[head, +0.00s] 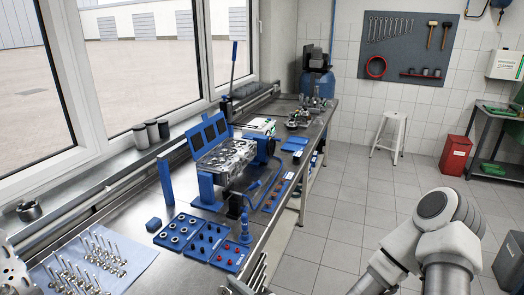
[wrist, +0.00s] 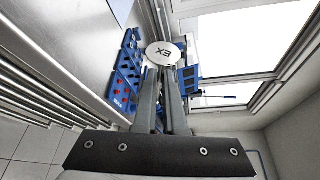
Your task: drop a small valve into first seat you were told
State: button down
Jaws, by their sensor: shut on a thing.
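My gripper (wrist: 162,76) is shut on a valve (wrist: 163,53) in the wrist view. The valve's round pale face, marked "EX", points toward the camera, and its stem is hidden. The cylinder head (head: 228,158) is a silver block held in a blue stand on the bench in the head view. Its individual seats are too small to make out. Several other valves (head: 88,262) stand on a pale blue cloth at the near left. The gripper and held valve do not show in the head view; only my arm shows at lower right.
Blue trays (head: 204,262) of small parts lie in front of the stand. A blue hand tool (head: 245,228) stands upright beside them. The steel bench (head: 150,205) runs along the windows. Open tiled floor (head: 325,230) lies to its right, with a white stool (head: 392,130) farther back.

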jog(key=shift+m+g+y, duration=0.15)
jog(key=shift+m+g, duration=1.6)
jog(key=shift+m, duration=0.8)
jog(key=shift+m+g+y, duration=0.15)
jog(key=shift+m+g, duration=1.6)
jog(key=shift+m, duration=0.8)
